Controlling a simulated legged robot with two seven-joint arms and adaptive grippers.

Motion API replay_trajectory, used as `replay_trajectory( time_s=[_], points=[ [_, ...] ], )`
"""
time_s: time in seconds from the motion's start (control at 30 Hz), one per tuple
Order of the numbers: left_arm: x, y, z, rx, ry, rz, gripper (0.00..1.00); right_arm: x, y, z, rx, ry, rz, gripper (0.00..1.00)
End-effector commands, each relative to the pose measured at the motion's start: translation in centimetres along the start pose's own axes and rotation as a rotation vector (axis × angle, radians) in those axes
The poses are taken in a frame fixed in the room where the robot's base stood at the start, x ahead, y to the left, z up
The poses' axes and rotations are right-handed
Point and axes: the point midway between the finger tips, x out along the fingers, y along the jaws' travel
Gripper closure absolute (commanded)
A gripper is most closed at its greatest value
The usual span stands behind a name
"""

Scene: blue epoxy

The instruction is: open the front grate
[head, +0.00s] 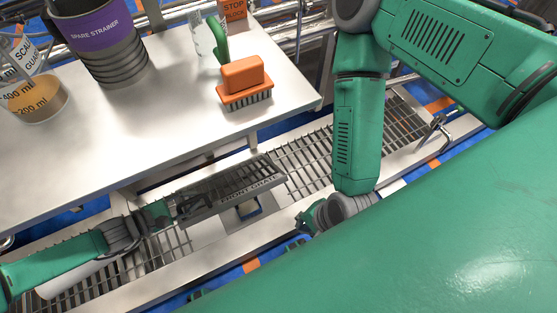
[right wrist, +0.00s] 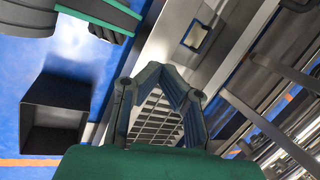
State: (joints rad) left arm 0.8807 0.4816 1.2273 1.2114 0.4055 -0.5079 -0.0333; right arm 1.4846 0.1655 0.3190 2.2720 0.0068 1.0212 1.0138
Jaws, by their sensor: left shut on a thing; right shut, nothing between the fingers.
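The front grate (head: 232,190), a dark slotted panel with "FRONT GRATE" on its edge, is raised and tilted over the floor channel in the head view. My left gripper (head: 172,210) is shut on its left end. Below the grate a pale recess with a square opening (head: 248,209) shows; the opening also appears in the right wrist view (right wrist: 195,35). My right gripper (head: 304,222) is shut and empty, to the right of the grate and apart from it. Its closed fingers (right wrist: 175,75) show in the right wrist view, over other slotted grating.
A steel table (head: 150,130) stands behind the channel, holding an orange brush (head: 244,82), a spare strainer (head: 100,45) and a beaker (head: 35,98). More grating (head: 305,160) lies right of the recess. A dark open box (right wrist: 55,115) sits on the blue floor.

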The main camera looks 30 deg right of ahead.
Motion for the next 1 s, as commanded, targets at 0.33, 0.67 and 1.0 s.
replay_trajectory(
  time_s=[0.33, 0.67, 1.0],
  points=[
    [0.5, 0.1, 0.5, 0.0, -0.011, 0.0, 1.0, 3.8, -3.1, -0.1, 1.098, 0.008, -0.242, 1.0],
    [0.5, 0.0, 0.5, 0.0, -0.01, -0.001, 1.0, 5.0, -4.0, -3.2, 1.728, -0.001, -0.436, 1.0],
    [0.5, 0.0, 0.5, -0.001, -0.01, -0.001, 1.0, 8.0, -4.9, -4.6, 1.796, -0.006, -0.465, 1.0]
  ],
)
